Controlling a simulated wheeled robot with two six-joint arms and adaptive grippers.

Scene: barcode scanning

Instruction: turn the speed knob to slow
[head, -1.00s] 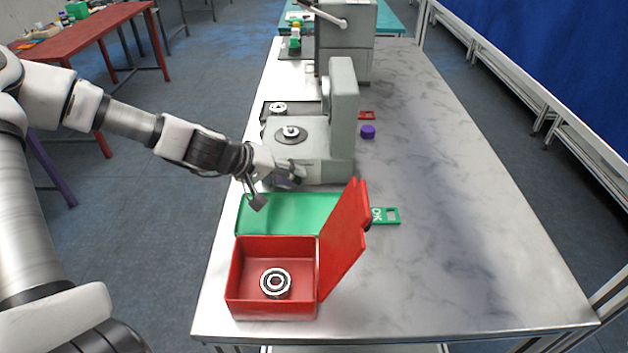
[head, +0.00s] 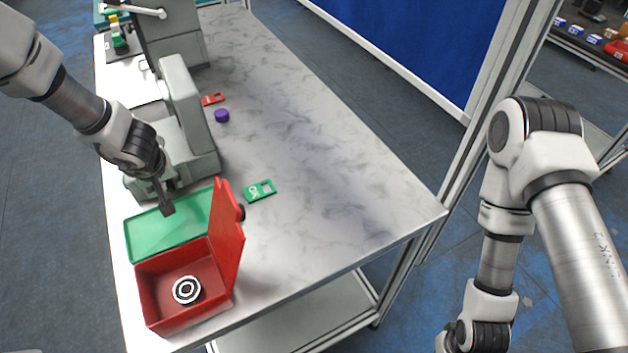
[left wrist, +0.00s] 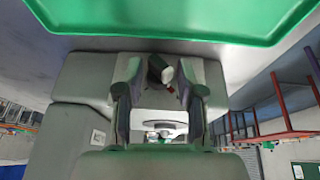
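The grey machine (head: 178,125) stands on the table at the left in the head view. My left gripper (head: 165,205) is at its near side, low down, by the green tray. In the left wrist view, a small dark round part with a red mark (left wrist: 160,70), which looks like the speed knob, shows against the grey machine body (left wrist: 85,80). It lies between the spread fingertips of my left gripper (left wrist: 158,75). I cannot tell whether the fingers touch it, nor which setting it points to. My right arm shows at the right, but its gripper is out of frame.
The green tray (head: 145,240) lies just in front of the machine. A red box (head: 150,310) with an upright lid and a bearing (head: 187,290) inside stands nearer. A green tag (head: 260,190), purple cap (head: 222,116) and red tag (head: 212,99) lie right of these. The table's right half is clear.

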